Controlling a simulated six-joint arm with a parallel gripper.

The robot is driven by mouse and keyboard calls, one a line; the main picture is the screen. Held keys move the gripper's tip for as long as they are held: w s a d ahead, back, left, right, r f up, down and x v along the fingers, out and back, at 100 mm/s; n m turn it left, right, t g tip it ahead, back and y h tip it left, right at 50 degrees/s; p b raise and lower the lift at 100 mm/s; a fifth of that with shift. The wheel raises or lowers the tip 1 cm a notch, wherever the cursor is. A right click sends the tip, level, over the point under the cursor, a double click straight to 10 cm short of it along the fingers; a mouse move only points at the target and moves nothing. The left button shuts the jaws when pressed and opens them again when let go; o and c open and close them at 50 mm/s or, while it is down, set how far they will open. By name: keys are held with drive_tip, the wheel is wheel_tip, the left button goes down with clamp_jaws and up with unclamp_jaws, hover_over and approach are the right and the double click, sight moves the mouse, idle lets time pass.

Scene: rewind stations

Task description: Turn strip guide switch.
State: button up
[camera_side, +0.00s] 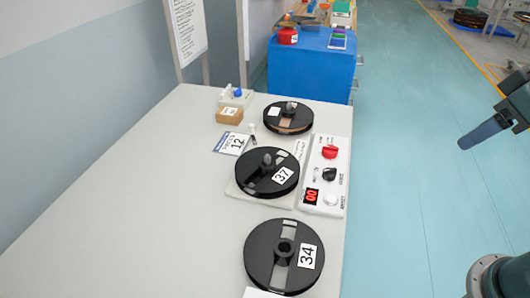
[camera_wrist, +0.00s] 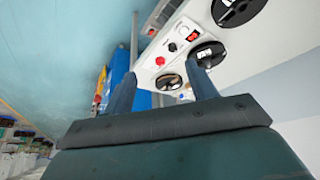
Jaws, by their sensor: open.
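The white control panel (camera_side: 308,196) lies along the table's right edge. It bears a red knob (camera_side: 330,152), a black knob (camera_side: 329,174), a small light toggle (camera_side: 316,174), a white round button (camera_side: 331,200) and a red display reading 00. Its labels are too small to read, so I cannot tell which control is the strip guide switch. My gripper (camera_side: 485,134) is at the right, off the table and apart from the panel. In the wrist view my gripper (camera_wrist: 160,72) is open and empty, with the panel's red knob (camera_wrist: 160,61) and black knob (camera_wrist: 172,47) beyond the fingers.
Black reel 37 (camera_side: 257,185) sits on a plate left of the panel. Reel 34 (camera_side: 262,262) lies nearer, and another reel (camera_side: 288,129) lies farther back. A card 12 (camera_side: 233,143) and a brown box (camera_side: 229,116) are behind. A blue cabinet (camera_side: 310,75) stands beyond the table.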

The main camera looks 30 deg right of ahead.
drive_tip(key=w+n+g, duration=0.1)
drive_tip(key=w+n, duration=0.1)
drive_tip(key=w, duration=0.6)
drive_tip(key=n+g, duration=0.4)
hover_over(330, 170)
wheel_tip(330, 170, down, 16)
drive_tip(key=shift+d+r, duration=0.1)
drive_tip(key=shift+f, duration=6.9)
drive_tip(key=c, duration=1)
